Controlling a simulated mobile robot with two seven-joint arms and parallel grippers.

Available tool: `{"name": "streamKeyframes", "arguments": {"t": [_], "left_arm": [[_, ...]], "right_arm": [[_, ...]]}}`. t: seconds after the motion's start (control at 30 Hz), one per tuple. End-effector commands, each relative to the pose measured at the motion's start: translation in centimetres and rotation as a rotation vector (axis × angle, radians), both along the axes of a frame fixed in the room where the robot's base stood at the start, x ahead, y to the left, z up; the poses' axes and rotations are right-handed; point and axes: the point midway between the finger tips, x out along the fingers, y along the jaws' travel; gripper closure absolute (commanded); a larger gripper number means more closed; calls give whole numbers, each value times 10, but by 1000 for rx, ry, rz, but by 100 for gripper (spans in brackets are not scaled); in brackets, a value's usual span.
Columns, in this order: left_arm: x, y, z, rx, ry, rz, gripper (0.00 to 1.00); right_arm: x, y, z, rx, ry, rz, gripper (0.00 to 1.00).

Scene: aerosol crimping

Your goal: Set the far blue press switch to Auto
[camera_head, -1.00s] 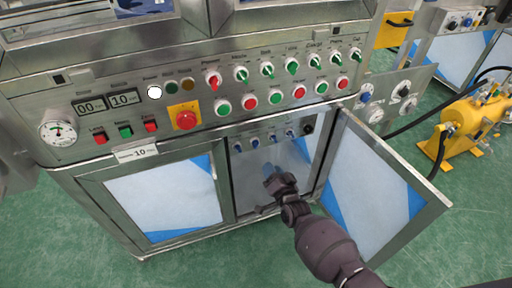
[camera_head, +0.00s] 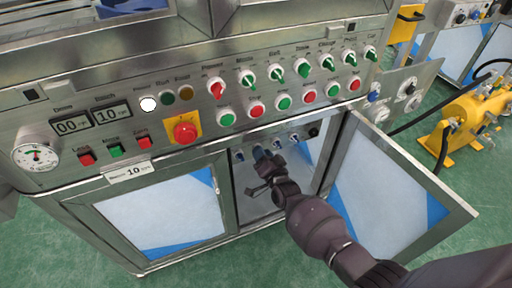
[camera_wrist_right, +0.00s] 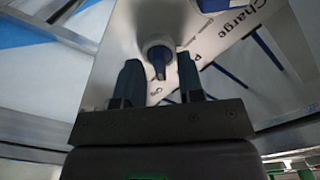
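A row of blue switches sits inside the open cabinet bay under the main panel. In the head view, blue switches show at the left end (camera_head: 239,154) and toward the right (camera_head: 294,137). My right gripper (camera_head: 260,158) reaches into the bay and partly hides the middle of the row. In the right wrist view a blue switch with a pale collar (camera_wrist_right: 158,58) stands just beyond and between the fingers of my right gripper (camera_wrist_right: 159,80). The fingers are apart, with gaps beside the knob. I cannot tell which switch is the far one. My left gripper is not in view.
The open cabinet door (camera_head: 390,190) stands right of the bay, close to my right arm. Above is the main panel with green and red knobs, buttons and a red emergency stop (camera_head: 185,132). A yellow machine (camera_head: 470,120) stands on the floor at the right.

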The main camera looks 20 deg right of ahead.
Motion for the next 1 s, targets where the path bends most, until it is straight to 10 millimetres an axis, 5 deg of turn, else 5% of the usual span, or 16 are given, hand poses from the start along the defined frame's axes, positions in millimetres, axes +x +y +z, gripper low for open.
{"name": "streamKeyframes", "arguments": {"t": [0.37,0.6,1.0], "left_arm": [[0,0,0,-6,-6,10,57],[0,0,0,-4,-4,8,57],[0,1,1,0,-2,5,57]], "right_arm": [[3,-1,1,0,-1,-1,66],[2,-1,0,-1,-1,-1,100],[3,-1,1,-46,-2,-1,100]]}}
